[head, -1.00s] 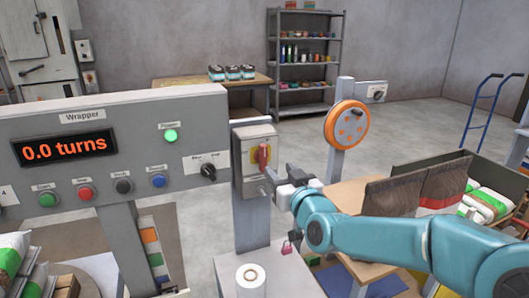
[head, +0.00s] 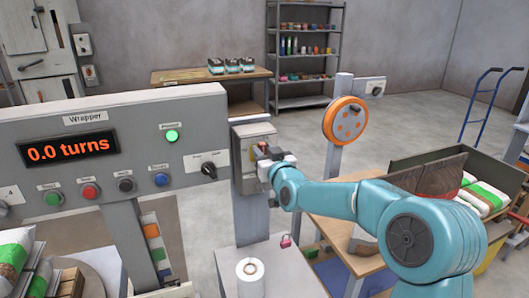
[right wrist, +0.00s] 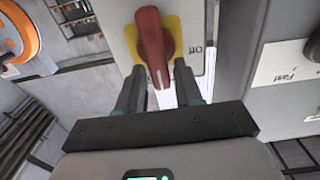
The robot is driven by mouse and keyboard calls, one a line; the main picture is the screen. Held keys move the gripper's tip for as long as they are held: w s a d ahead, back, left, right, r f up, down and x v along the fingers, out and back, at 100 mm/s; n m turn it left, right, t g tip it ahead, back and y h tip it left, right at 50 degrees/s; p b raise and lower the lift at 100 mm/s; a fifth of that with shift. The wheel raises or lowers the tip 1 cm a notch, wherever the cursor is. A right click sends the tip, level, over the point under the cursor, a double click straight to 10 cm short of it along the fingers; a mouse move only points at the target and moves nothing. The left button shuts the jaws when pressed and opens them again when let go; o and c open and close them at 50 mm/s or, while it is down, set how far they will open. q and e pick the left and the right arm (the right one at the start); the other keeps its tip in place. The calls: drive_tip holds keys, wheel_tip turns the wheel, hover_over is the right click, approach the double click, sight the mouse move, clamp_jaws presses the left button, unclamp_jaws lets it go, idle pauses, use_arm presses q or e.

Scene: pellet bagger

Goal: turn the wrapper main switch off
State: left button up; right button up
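The wrapper main switch is a grey box (head: 241,158) on a post, right of the wrapper panel. In the right wrist view its red handle (right wrist: 151,42) sits on a yellow plate (right wrist: 177,36), with an "Off" label to the right. The handle's lower end points between my fingers. My right gripper (right wrist: 159,70) is open, one finger on each side of the handle's end; I cannot tell whether they touch it. In the head view my right gripper (head: 268,160) covers most of the handle. My left gripper is not in view.
The wrapper panel (head: 130,112) reads 0.0 turns and its green lamp (head: 172,136) is lit. A pink padlock (head: 285,241) and a white roll (head: 250,271) are below the switch. An orange wheel (head: 345,121) stands on a post to the right.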

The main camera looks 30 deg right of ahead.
drive_tip(key=shift+c, duration=0.4)
drive_tip(key=n, duration=0.6)
drive_tip(key=a+f+n+b, duration=0.1)
drive_tip(key=n, duration=0.5)
drive_tip(key=a+f+n, duration=0.1)
drive_tip(key=n, duration=0.4)
drive_tip(key=shift+w+f+n+b, duration=0.1)
drive_tip(key=shift+w+n+b, duration=0.15)
drive_tip(key=shift+n+b, duration=0.15)
clamp_jaws()
